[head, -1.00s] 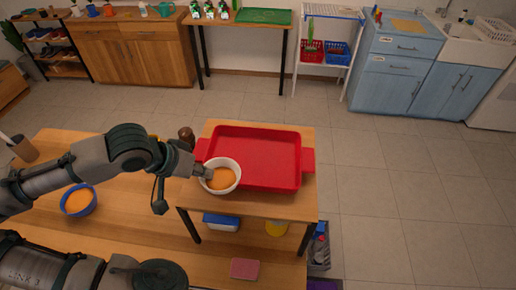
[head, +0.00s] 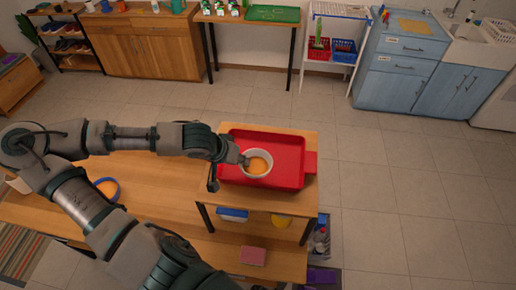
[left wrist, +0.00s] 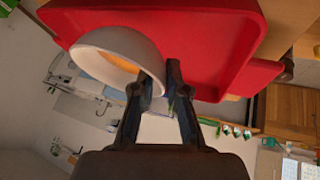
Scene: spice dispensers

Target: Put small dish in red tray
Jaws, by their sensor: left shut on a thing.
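A small white dish (head: 257,163) with orange contents shows over the left part of the red tray (head: 290,170) in the head view. My left gripper (head: 243,161) comes in from the left and is shut on the dish's rim. In the left wrist view, the fingers (left wrist: 160,90) pinch the rim of the white dish (left wrist: 105,50), with the red tray (left wrist: 225,40) close by. Whether the dish's base touches the tray floor cannot be told. My right gripper is not in view.
The tray sits on a small raised wooden stand (head: 265,205) on the table. A blue bowl (head: 107,189) with orange contents is at the left, partly behind my arm. A pink sponge (head: 252,256) lies below the stand. The tray's right part is clear.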

